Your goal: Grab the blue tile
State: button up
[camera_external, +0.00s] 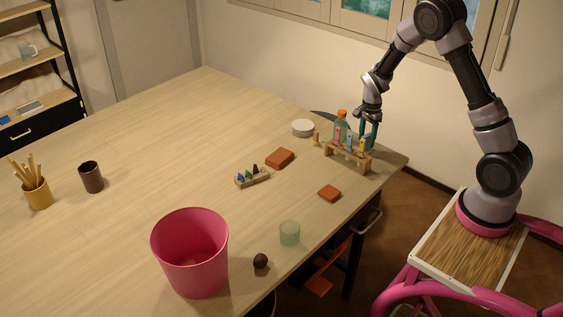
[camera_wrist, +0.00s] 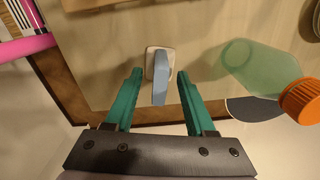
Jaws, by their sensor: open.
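In the wrist view, a pale blue tile (camera_wrist: 160,88) stands up from a small whitish base (camera_wrist: 150,63) on the table. My gripper (camera_wrist: 159,74) is open, with its teal fingers on either side of the tile and a gap on each side. In the external view, my gripper (camera_external: 368,144) points down behind the wooden rack at the table's right end.
A green bottle with an orange cap (camera_wrist: 300,100) stands just right of my gripper in the wrist view. The table edge is near. A pink bucket (camera_external: 190,255) stands farther off.

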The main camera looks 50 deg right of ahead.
grip_shut()
jog(key=shift+r, duration=0.1)
